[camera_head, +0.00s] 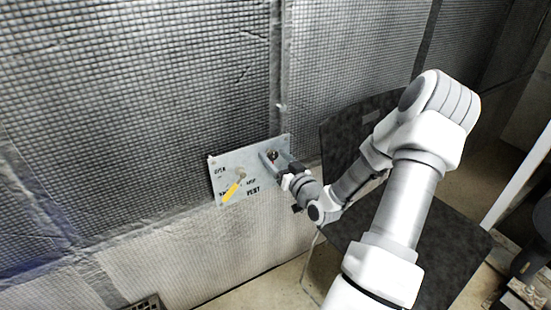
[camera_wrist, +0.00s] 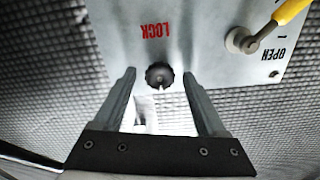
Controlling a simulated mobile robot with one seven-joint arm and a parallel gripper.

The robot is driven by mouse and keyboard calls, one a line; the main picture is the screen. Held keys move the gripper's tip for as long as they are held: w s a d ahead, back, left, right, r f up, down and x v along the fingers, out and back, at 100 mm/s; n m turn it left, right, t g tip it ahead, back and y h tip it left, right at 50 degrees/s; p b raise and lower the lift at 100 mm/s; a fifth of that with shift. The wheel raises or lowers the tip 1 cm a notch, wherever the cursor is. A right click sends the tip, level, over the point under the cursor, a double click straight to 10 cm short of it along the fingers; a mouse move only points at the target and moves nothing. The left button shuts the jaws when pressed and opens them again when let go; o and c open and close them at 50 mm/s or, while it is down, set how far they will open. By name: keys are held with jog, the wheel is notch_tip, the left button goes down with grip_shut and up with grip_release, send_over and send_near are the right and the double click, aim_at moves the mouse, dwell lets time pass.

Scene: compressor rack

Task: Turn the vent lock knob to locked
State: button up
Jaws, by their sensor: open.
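The vent lock knob (camera_wrist: 159,75) is a small dark round knob with a pale pointer mark, on a light grey panel (camera_wrist: 205,55) beneath upside-down red LOCK lettering in the wrist view. My gripper (camera_wrist: 160,78) is open, with one finger on each side of the knob and a visible gap to it on both sides. In the head view the panel (camera_head: 230,166) is on the wall, and my gripper (camera_head: 271,160) is at its upper right part. The knob (camera_head: 272,154) shows there as a small dark spot, partly hidden by the fingers.
A yellow-handled lever (camera_head: 231,190) sits on the left of the panel, beside OPEN and VENT lettering; it also shows in the wrist view (camera_wrist: 288,14). A quilted silver wall (camera_head: 130,100) surrounds the panel. A dark panel (camera_head: 345,135) stands to the right behind my arm.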

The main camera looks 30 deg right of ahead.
jog(key=shift+c, duration=0.2)
grip_shut()
jog(key=shift+m, duration=0.4)
jog(key=m+p, duration=0.2)
jog(key=m, duration=0.2)
jog(key=m+p, duration=0.2)
jog(key=m, duration=0.2)
jog(key=shift+d+m+p, duration=0.1)
jog(key=shift+m+p, duration=0.2)
jog(key=m+p, duration=0.1)
jog(key=m, duration=0.3)
jog(key=shift+f+p, duration=0.1)
jog(key=shift+p, duration=0.3)
jog(key=m+p, duration=0.1)
jog(key=m, duration=0.3)
jog(key=shift+f, duration=0.1)
jog(key=shift+m, duration=0.4)
